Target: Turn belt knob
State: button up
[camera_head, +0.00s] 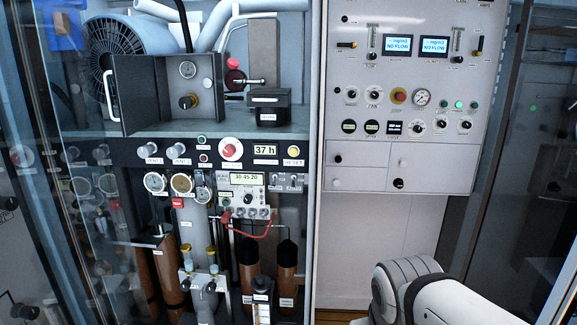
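Several black knobs sit in rows on the light grey control panel (450,80). One is at the left end of the upper row (351,94), and another is the larger dial knob (416,127) in the lower row. The small labels are too blurred to read, so I cannot tell which is the belt knob. White links of my arm show at the bottom right. My gripper is not in view.
The panel also has a red and yellow button (399,96), a round gauge (422,97) and two screens (398,44) reading NO FLOW. A red cable (250,231) hangs at the left cabinet. Glass doors stand at both sides. A bare white surface (365,240) lies below the panel.

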aim_at(185, 102)
jog(key=z, duration=1.75)
jog(key=k, duration=1.35)
jog(key=u, duration=1.4)
jog(key=i, duration=1.1)
jog(key=u, duration=0.05)
